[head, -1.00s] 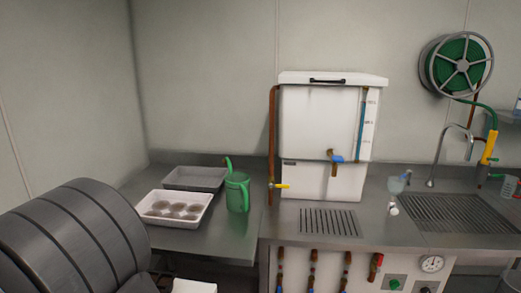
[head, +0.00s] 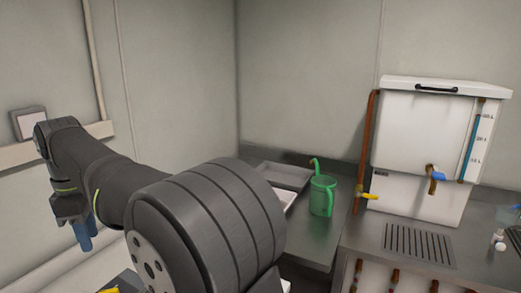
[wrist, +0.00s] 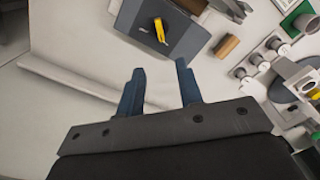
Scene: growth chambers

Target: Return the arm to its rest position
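My gripper (wrist: 160,82) shows in the wrist view with its two blue fingers apart and nothing between them. In the head view, my gripper (head: 82,236) hangs at the left, fingers pointing down, near the left wall. My dark grey arm fills the lower left and middle of the head view and hides part of the counter behind it.
A green watering can (head: 322,196) and a grey tray (head: 275,175) stand on the steel counter. A white tray (head: 287,199) is mostly hidden by my arm. A white tank (head: 422,140) stands at right. The wrist view shows a grey surface (wrist: 188,38) with a yellow item (wrist: 160,30).

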